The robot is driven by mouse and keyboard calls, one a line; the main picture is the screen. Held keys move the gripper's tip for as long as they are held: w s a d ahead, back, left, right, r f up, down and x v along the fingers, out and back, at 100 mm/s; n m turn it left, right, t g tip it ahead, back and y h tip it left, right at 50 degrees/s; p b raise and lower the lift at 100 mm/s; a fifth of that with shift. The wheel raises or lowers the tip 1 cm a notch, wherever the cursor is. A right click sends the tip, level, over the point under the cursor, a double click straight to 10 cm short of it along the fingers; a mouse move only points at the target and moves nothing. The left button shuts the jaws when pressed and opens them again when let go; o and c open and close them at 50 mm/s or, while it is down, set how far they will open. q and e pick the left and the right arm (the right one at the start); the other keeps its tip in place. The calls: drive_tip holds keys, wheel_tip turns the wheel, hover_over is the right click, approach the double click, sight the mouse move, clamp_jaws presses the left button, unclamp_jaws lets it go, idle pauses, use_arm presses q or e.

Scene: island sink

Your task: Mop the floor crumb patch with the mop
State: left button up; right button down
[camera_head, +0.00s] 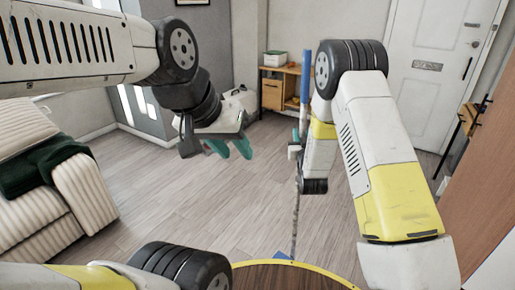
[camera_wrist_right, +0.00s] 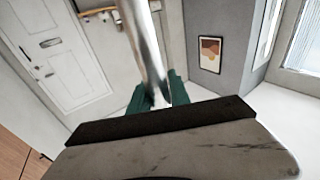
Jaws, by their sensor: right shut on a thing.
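The mop (camera_head: 295,215) stands nearly upright in the head view, with a blue upper handle and a thin metal pole. My right gripper (camera_head: 296,146) is shut on the pole. In the right wrist view the metal pole (camera_wrist_right: 147,50) passes between the green fingertips (camera_wrist_right: 155,97). A small blue piece at the pole's foot (camera_head: 283,256) shows beside the round wooden edge, and the rest of the mop head is hidden. My left gripper (camera_head: 231,147) is in the air left of the mop, its teal fingers apart and empty. I cannot make out a crumb patch on the floor.
A cream sofa (camera_head: 50,205) with a dark green throw stands at the left. A wooden cabinet (camera_head: 272,95) and a white door (camera_head: 425,75) are at the back. A brown panel (camera_head: 478,165) stands at the right. The wood floor (camera_head: 165,205) in the middle is open.

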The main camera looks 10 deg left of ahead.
drive_tip(key=s+a+f+y, duration=0.1)
drive_tip(key=a+f, duration=0.2)
drive_tip(key=a, duration=0.3)
drive_tip(key=s+a+f+n+y, duration=0.1)
drive_tip(key=a+f, duration=0.2)
drive_tip(key=a, duration=0.3)
drive_tip(key=s+a+f+y, duration=0.1)
drive_tip(key=a+f, duration=0.2)
drive_tip(key=a, duration=0.3)
drive_tip(key=shift+a+f, duration=0.25)
drive_tip(key=shift+f, duration=1.25)
drive_tip(key=shift+a+f, duration=0.2)
drive_tip(key=shift+f, duration=1.25)
